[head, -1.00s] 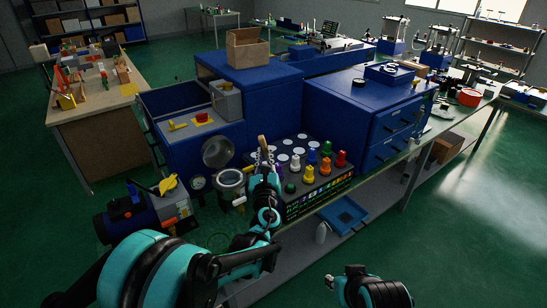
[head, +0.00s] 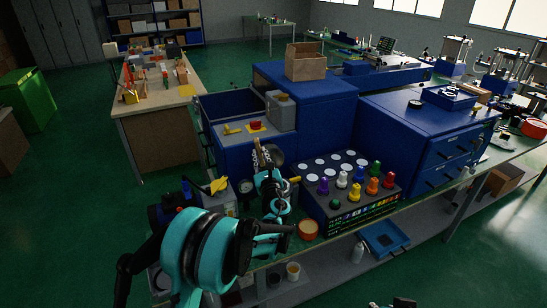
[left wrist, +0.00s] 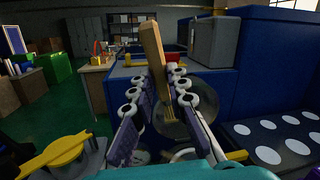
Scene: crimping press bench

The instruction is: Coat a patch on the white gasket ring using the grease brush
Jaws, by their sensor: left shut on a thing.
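My left gripper (head: 270,180) is shut on the grease brush and stands over the open pot area. The brush's wooden handle (head: 258,152) points up. In the left wrist view the handle (left wrist: 152,48) leans left between the fingers, and the tan bristles (left wrist: 169,110) point down in front of a round dark lid (left wrist: 180,122). A pale ring edge (left wrist: 184,154), perhaps the white gasket ring, shows below, partly hidden by the gripper. I cannot tell whether the bristles touch it. In the head view my gripper hides the ring. Part of my right arm (head: 402,303) shows at the bottom edge.
A black rack (head: 348,205) with white discs and coloured knobs stands right of the gripper. A round orange-tan tin (head: 308,230) sits in front. A machine with a yellow handle (head: 217,186) is at left. Blue cabinets (head: 415,125) stand behind.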

